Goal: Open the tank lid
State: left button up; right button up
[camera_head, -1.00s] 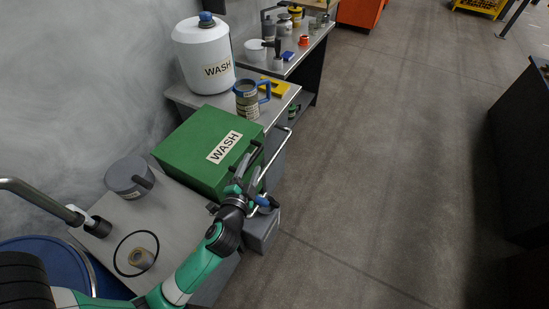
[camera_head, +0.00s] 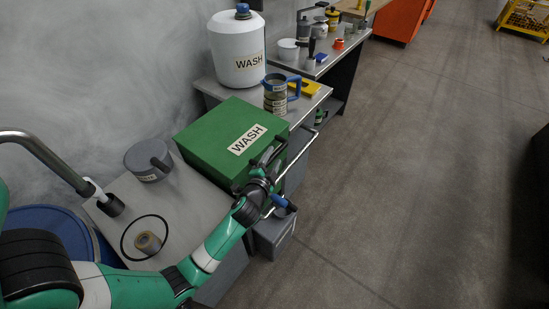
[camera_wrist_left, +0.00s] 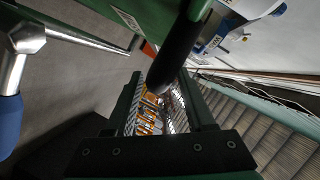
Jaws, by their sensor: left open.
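The green tank (camera_head: 210,145) with a WASH label stands on the grey bench in the head view, and its lid looks shut. A dark bar handle (camera_wrist_left: 178,50) shows in the left wrist view, extending into the space between my fingers. My left gripper (camera_head: 268,166) is at the tank's front right side, by the handle. In the left wrist view my gripper (camera_wrist_left: 163,100) is open, with its fingers on either side of the handle's end. I cannot tell whether they touch it. My right gripper is not in view.
A metal lever with a blue grip (camera_head: 283,203) is close beside my left gripper. A white WASH container (camera_head: 237,55) and a mug (camera_head: 275,95) stand behind.

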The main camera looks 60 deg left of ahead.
pick_arm(q)
jog(key=shift+x, duration=1)
grip_shut()
dwell(0.7)
